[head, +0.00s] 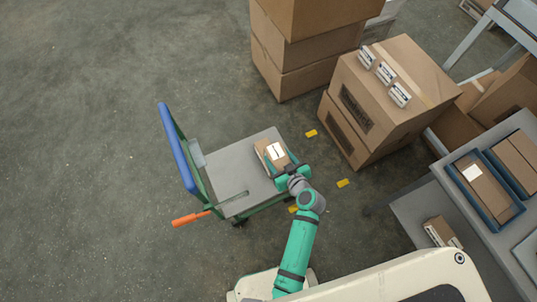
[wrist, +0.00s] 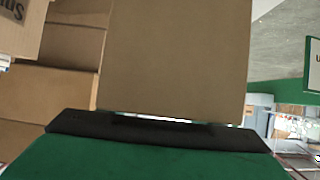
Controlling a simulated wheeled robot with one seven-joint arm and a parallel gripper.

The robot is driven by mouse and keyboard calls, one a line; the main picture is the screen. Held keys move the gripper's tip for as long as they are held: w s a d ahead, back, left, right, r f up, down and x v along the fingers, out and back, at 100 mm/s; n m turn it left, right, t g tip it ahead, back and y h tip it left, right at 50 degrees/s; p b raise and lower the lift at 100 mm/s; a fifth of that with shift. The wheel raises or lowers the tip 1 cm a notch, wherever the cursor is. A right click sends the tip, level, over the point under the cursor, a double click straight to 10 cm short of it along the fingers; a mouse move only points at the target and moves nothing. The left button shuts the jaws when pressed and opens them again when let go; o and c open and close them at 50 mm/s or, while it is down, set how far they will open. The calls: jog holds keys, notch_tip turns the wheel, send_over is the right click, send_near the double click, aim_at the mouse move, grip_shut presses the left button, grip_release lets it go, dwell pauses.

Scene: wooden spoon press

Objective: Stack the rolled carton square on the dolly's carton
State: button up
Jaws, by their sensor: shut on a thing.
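The dolly has a grey deck (head: 237,178), a blue push bar (head: 177,147) and an orange lever (head: 190,219). A small brown carton (head: 264,150) with a white label is over the deck's right part. My gripper (head: 285,166) is shut on this carton from its near side. In the wrist view the held carton (wrist: 175,60) shows as a large plain brown face against the dark gripper edge (wrist: 160,130). I cannot tell whether the held carton touches another carton below; its underside is hidden in both views.
Large stacked cartons (head: 300,50) stand behind the dolly. Another stack (head: 375,105) with small labelled boxes on top stands to the right. A grey table (head: 470,225) with blue trays is at far right. Yellow marks (head: 343,183) lie on the floor. The left floor is clear.

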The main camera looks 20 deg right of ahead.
jog(key=shift+s+d+r, duration=0.1)
jog(key=shift+d+r, duration=0.2)
jog(key=shift+r, duration=0.05)
jog(key=x, duration=0.5)
jog(key=f+x, duration=0.1)
jog(key=x, duration=0.5)
jog(key=s+f+x, duration=0.1)
jog(key=x, duration=0.4)
jog(key=shift+w+d+f, duration=0.15)
jog(key=shift+w, duration=0.2)
jog(key=shift+f, duration=1.55)
jog(key=o, duration=1.3)
jog(key=shift+f, duration=0.1)
